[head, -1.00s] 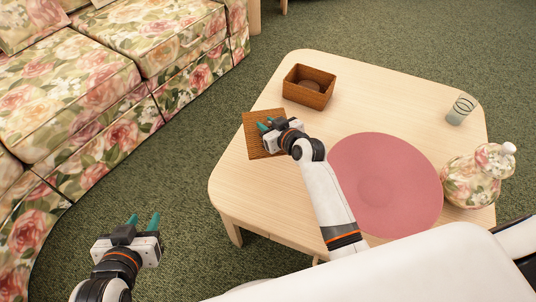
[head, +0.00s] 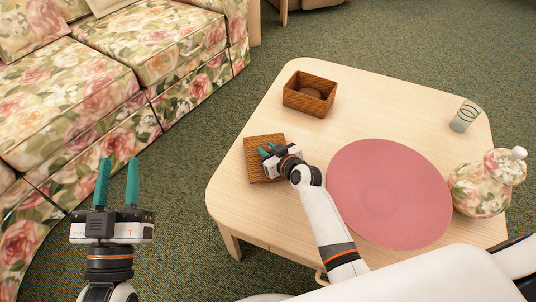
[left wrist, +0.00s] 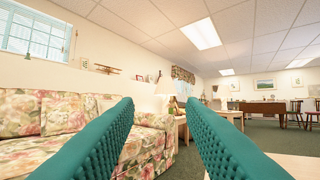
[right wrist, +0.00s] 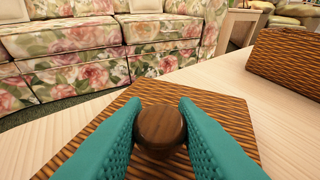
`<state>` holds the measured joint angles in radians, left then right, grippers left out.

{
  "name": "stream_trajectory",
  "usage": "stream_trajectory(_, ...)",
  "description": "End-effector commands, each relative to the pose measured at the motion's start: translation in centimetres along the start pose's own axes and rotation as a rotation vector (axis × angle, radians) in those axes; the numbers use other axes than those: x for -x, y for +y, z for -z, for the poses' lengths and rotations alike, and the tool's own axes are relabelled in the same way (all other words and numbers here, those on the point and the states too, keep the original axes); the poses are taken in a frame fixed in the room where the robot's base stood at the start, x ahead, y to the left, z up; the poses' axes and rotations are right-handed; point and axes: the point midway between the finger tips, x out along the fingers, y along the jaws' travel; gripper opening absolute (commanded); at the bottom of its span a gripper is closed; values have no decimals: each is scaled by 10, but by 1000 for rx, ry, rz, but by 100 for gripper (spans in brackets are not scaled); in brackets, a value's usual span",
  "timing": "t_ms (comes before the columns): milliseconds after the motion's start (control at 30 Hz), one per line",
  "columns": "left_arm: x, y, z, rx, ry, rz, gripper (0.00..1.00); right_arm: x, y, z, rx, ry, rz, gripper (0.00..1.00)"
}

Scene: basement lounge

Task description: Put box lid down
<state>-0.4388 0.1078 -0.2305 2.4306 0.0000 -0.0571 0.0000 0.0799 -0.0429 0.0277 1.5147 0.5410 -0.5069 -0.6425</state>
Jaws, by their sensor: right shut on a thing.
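The box lid (head: 254,168) is a brown woven square with a round dark wooden knob (right wrist: 160,128). It is at the left part of the light wooden table, low over or on the tabletop; I cannot tell if it touches. My right gripper (head: 268,152) is shut on the lid's knob, with a teal finger on each side of it in the right wrist view. My left gripper (head: 118,183) is open and empty, left of the table.
The wooden table (head: 290,140) also holds a round pink mat (head: 388,190), a glass (head: 465,115) and a floral jar (head: 486,183) at the right. A floral sofa (head: 110,75) stands to the left. Bare tabletop lies between box and mat.

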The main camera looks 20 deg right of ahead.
Motion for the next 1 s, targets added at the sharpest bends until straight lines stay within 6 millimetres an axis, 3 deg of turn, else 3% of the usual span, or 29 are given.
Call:
stream_trajectory(200, 1, -3, -22, 6, -156, 8, 36, -5, 0, 11, 0, -2, 1, 0)
stream_trajectory(667, 3, -4, -29, 7, -198, 9, 36, -6, 0, 14, 0, -1, 1, 0)
stream_trajectory(700, 2, -4, -30, 7, -200, 9, 36, -6, 0, 14, 0, -1, 1, 32)
stream_trajectory(800, 2, -4, -29, 7, -199, 9, 36, -6, 0, 14, 0, -1, 1, 48)
stream_trajectory(1000, 2, -4, -29, 7, -197, 9, 36, -6, 0, 14, 0, -1, 1, 48)
